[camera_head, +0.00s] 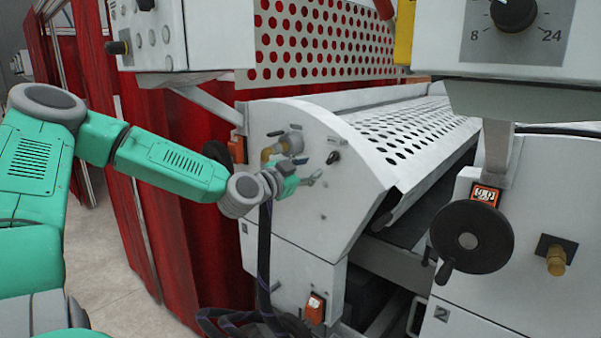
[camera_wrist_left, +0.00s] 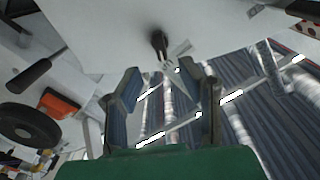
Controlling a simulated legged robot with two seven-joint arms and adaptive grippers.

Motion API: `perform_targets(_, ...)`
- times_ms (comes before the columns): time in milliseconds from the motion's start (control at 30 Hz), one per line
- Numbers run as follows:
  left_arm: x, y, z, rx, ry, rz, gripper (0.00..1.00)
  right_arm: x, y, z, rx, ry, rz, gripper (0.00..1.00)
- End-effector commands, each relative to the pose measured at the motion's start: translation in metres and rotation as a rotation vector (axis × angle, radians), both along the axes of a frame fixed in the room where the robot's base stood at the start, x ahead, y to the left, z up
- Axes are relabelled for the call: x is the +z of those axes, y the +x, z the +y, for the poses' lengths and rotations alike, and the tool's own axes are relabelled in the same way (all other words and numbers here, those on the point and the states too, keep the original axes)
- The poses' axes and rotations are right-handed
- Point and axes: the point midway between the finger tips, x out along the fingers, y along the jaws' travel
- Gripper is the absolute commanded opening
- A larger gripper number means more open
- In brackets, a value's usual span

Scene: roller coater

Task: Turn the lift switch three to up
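A small black switch (camera_head: 333,157) sits on the white end panel of the roller machine (camera_head: 345,190). No readable "three" label shows beside it. In the left wrist view a black switch (camera_wrist_left: 159,42) projects from the white panel, just beyond and between the fingertips. My left gripper (camera_head: 314,178) is in front of the end panel, a little below and left of the switch. In the left wrist view my left gripper (camera_wrist_left: 160,72) has its fingers apart with nothing held; contact with the switch cannot be told. My right gripper is out of view.
A brass and grey fitting (camera_head: 287,145) and an orange-red switch (camera_head: 315,308) are on the same machine. A black handwheel (camera_head: 471,237) and a knob (camera_head: 513,12) are at right. Red curtains (camera_head: 190,235) hang behind my arm; dark cables (camera_head: 263,255) hang below the gripper.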

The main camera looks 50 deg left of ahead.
Motion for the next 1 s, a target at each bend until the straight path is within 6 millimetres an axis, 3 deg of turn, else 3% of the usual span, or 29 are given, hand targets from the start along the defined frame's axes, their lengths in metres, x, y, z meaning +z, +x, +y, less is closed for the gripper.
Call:
perform_targets(433, -0.002, -0.025, -0.003, 0.000, 0.006, 0.004, 0.34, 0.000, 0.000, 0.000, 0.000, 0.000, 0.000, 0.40)
perform_targets(1000, -0.001, -0.028, -0.002, -0.001, 0.001, 0.001, 0.34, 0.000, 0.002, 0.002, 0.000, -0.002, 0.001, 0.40)
